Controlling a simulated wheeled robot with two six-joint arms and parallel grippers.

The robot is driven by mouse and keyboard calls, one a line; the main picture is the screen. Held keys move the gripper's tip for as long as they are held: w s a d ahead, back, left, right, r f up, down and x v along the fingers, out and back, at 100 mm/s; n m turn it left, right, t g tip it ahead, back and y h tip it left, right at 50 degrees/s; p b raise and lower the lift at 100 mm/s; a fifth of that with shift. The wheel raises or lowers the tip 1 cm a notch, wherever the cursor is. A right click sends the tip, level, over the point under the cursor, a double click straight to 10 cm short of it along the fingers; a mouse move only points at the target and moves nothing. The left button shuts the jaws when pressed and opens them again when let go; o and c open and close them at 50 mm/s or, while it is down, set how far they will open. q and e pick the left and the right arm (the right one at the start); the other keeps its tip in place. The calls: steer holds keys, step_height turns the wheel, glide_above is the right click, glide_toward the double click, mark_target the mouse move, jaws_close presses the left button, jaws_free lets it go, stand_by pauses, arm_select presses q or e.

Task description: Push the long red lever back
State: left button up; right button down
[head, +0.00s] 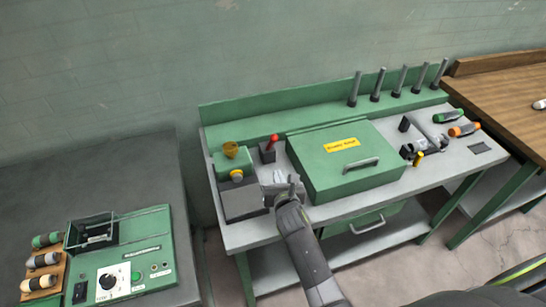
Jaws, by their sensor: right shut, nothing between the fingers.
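The red lever (272,140) stands on a small dark block at the back left of the green workbench, just left of the large green box. Its red handle leans up and to the right. My right gripper (279,178) is shut and empty. It is in front of the lever, nearer to me, over the bench top between the grey plate and the green box. It appears apart from the lever. The exact gap is hard to judge. My left gripper is not in view.
The green box (325,168) with a yellow label and handle stands close right of my gripper. A green unit with yellow knobs (232,164) and a grey plate (242,202) are on the left. Several dark posts stand along the back. A control panel (122,258) sits on the left table.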

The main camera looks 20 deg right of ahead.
mark_target(271, 146)
steer(key=b+x, duration=0.6)
steer(key=shift+w+f, duration=0.3)
steer(key=shift+f, duration=0.1)
steer(key=w+b, duration=0.1)
steer(key=w+r, duration=0.1)
steer(key=w+r+b, duration=0.1)
steer(key=shift+w+d+r+b, duration=0.1)
steer(key=shift+w+d+b, duration=0.2)
steer(key=shift+w+d, duration=0.1)
steer(key=shift+r, duration=0.1)
steer(key=shift+r, duration=0.1)
